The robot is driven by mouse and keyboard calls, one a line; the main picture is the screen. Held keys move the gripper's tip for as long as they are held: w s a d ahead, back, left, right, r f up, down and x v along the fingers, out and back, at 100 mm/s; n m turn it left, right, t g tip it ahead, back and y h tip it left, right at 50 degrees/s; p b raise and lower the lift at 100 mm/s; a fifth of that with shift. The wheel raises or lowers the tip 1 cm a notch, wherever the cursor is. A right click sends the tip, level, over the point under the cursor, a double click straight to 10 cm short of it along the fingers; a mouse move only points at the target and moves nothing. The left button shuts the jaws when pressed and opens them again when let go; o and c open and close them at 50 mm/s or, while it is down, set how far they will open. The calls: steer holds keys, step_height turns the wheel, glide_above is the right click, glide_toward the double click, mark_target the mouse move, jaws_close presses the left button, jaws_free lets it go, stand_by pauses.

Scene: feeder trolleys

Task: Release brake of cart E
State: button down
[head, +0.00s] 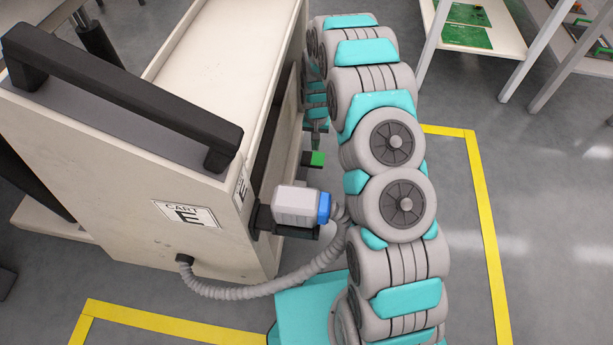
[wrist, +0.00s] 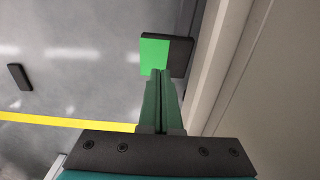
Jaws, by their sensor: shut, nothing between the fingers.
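Cart E (head: 110,190) is a cream trolley on the left in the head view, with a "CART E" label (head: 187,214) on its end. A small green and black brake piece (head: 318,158) sticks out low from its right side. The same piece shows in the wrist view (wrist: 155,54), green on the left and black on the right. My gripper (wrist: 160,74) is shut and empty, its green fingers pointing at the piece. The tips look close to its lower edge; I cannot tell if they touch. In the head view my arm partly hides the gripper.
A black handle (head: 120,95) tops the cart. Yellow floor lines (head: 487,220) surround it. A white shelf (head: 465,38) stands behind right.

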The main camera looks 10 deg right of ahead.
step_height(320, 180, up, 7)
steer(key=shift+p, duration=0.4)
steer(key=shift+f, duration=0.1)
stand_by(0.4)
steer(key=s+r+n+p, duration=0.2)
steer(key=s+r, duration=1.8)
steer(key=r, duration=0.5)
steer(key=s+r+g, duration=0.1)
steer(key=s+r, duration=0.2)
steer(key=s, duration=0.8)
steer(key=s+r+n+p, duration=0.1)
steer(key=s+r, duration=0.3)
steer(key=s, duration=0.8)
steer(key=shift+s+r+n+g, duration=0.2)
steer(key=shift+s+n+g, duration=0.1)
steer(key=shift+g, duration=0.1)
